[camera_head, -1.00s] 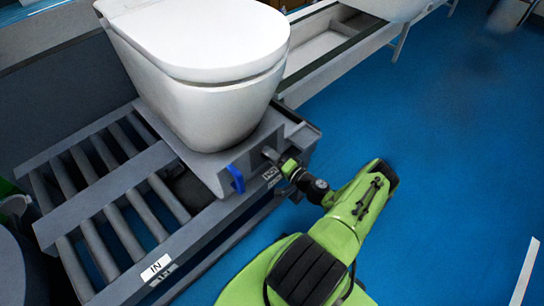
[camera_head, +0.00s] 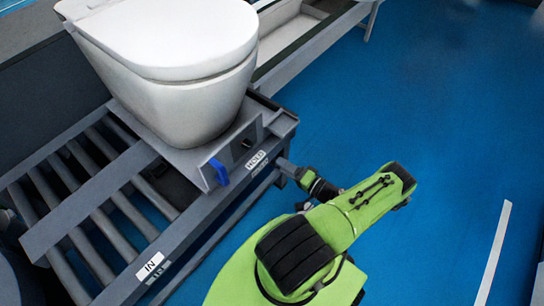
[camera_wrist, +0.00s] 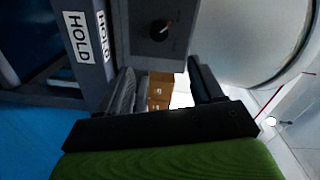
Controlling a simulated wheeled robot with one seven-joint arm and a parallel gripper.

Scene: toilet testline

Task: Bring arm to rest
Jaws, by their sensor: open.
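My green arm (camera_head: 345,215) reaches from the bottom of the head view toward the test station. My gripper (camera_wrist: 165,88) is open and empty in the wrist view, with its two dark fingers apart. In the head view its end is small and dark, beside the station's front edge near the HOLD label (camera_head: 256,160). A dark round knob (camera_wrist: 159,29) on the grey panel (camera_wrist: 143,42) lies beyond the fingers in the wrist view, apart from them.
A white toilet (camera_head: 180,95) stands on the grey carrier beside the roller conveyor (camera_head: 110,190). An IN label (camera_head: 151,265) marks the conveyor rail. Blue floor (camera_head: 400,110) to the right is clear.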

